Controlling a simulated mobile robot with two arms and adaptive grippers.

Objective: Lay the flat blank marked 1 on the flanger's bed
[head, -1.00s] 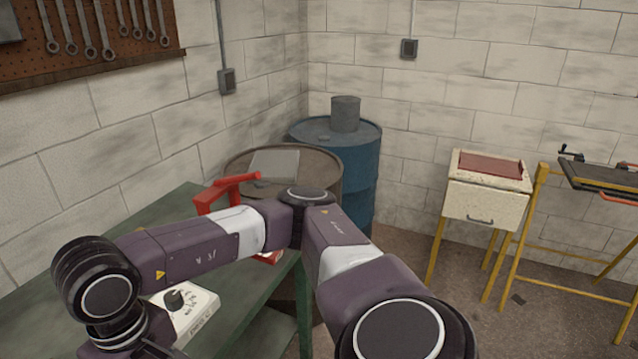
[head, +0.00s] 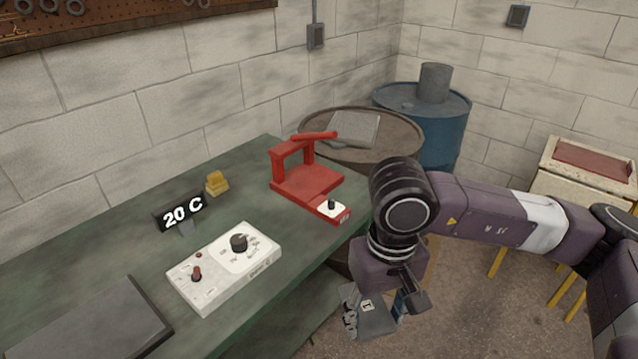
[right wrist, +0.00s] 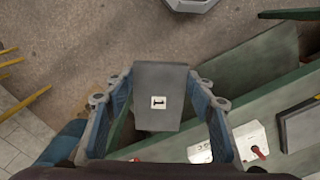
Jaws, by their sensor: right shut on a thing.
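The blank marked 1 (head: 372,318) is a flat grey plate with a small white label. My right gripper (head: 378,312) is shut on it and holds it in the air beside the bench's right edge. In the right wrist view, the blank (right wrist: 160,82) sits between the blue-sided fingers, its "1" label facing the camera. A red machine (head: 308,182) with a flat base, a raised handle and a dial stands at the bench's far end; I cannot tell for sure that it is the flanger. My left gripper is out of view.
The green bench (head: 240,215) also holds a white control box (head: 225,268), a "20 C" display (head: 180,213), a yellow block (head: 216,183) and a dark flat plate (head: 90,330). A rusty drum (head: 395,135) and a blue drum (head: 445,115) stand behind.

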